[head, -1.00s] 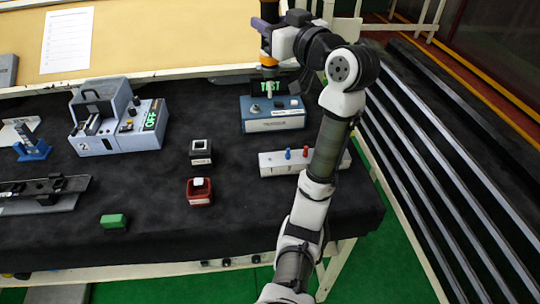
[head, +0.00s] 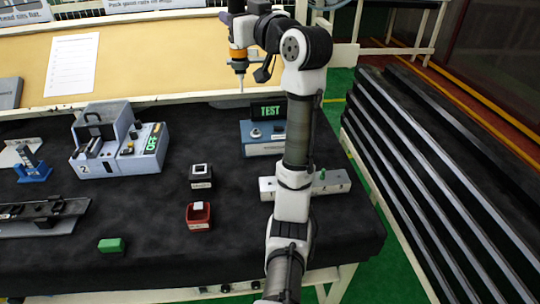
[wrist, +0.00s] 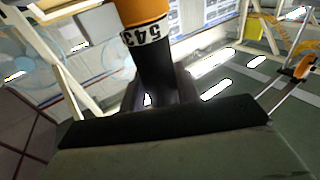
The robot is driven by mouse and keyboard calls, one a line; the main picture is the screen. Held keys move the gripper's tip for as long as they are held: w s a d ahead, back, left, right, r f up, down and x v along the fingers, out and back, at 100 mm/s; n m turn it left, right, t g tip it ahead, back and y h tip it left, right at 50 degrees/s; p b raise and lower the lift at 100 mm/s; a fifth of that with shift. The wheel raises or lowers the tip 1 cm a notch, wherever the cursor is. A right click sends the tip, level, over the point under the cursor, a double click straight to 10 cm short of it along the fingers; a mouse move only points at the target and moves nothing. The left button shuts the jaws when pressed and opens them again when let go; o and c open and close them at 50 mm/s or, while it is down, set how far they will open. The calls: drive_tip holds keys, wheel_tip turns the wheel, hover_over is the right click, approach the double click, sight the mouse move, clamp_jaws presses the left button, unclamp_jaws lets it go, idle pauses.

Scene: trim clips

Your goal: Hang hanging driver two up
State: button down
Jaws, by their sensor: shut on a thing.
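My gripper (head: 242,32) is up over the back of the bench in the head view, shut on a driver. The driver has an orange band (head: 238,54) and a thin tip pointing down, behind and above the blue test box (head: 262,149). A purple part (head: 226,18) shows beside the gripper. I cannot make out a hanger or hook for the driver.
The black bench (head: 150,245) holds a grey-blue station (head: 95,165), a dark block (head: 201,178), a red block (head: 198,219), a green block (head: 111,245) and a white strip (head: 340,183) with a green peg. A tan board (head: 160,60) stands behind. Dark rails (head: 430,170) lie right.

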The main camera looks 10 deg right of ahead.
idle(0.3)
unclamp_jaws()
idle(0.6)
idle(0.5)
drive_tip(key=r+v, duration=0.2)
drive_tip(key=v, duration=0.8)
idle(1.1)
drive_tip(key=b+v, duration=0.5)
drive_tip(key=v, duration=0.8)
drive_tip(key=shift+s+d, duration=0.25)
drive_tip(key=shift+s, duration=0.1)
drive_tip(key=shift+w+f, duration=0.1)
